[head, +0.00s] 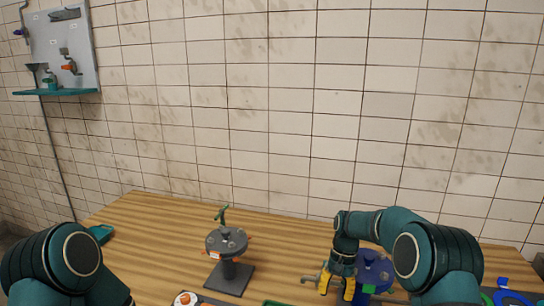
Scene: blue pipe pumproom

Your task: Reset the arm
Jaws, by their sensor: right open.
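My right arm comes in from the right, bent over the table. Its right gripper (337,287), with yellow fingers, points down at the front of the table, close to the left side of a blue round fixture (374,266). The gripper is open. Whether it touches the fixture cannot be told. A small grey-brown piece shows at the left of the fingers. My left arm shows at the lower left, and its gripper is out of view.
A grey round fixture (227,243) with a green handle stands on a dark base on the wooden table (155,222). A teal object (101,233) lies at the left edge. A blue ring-shaped item (511,298) is at right. The tiled wall stands behind. The table's back middle is clear.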

